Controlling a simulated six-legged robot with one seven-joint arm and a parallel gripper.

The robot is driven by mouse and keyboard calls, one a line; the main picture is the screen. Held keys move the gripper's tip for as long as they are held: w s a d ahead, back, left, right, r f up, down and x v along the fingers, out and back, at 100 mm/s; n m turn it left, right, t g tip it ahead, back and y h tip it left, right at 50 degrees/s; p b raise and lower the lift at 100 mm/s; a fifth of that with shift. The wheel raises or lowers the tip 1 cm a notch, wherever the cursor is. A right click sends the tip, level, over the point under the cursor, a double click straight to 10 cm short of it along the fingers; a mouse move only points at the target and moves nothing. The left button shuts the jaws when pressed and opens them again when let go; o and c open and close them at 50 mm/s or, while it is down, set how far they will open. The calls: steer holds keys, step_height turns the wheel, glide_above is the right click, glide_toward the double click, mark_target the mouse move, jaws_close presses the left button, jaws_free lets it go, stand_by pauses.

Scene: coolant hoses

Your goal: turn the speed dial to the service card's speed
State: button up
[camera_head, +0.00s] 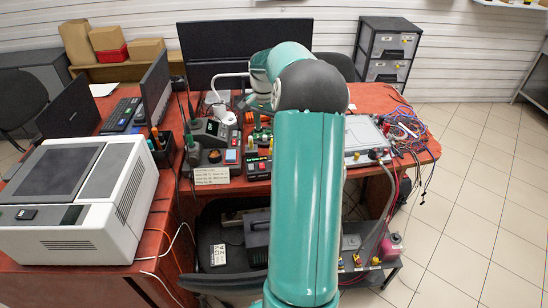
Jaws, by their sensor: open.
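A cream card (211,175) with lines of small dark writing stands at the front edge of the red bench; I cannot read its text. My gripper is not visible; the arm's far end is partly hidden behind the elbow.
A unit with a red button (262,167) stands right of the knob. A tool holder (160,146) is at its left. A large white machine (82,200) fills the left side. Tangled cables (405,130) lie at the bench's right end. The tiled floor (480,190) is open at right.

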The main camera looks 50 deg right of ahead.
steer(key=shift+m, duration=0.6)
steer(key=d+f, duration=0.1)
steer(key=f, duration=0.4)
steer(key=s+d+f, duration=0.1)
steer(key=f, duration=0.5)
steer(key=d+f, duration=0.1)
steer(key=f, duration=0.4)
steer(key=shift+s+d+f, duration=0.15)
steer(key=shift+d, duration=0.15)
jaws_close()
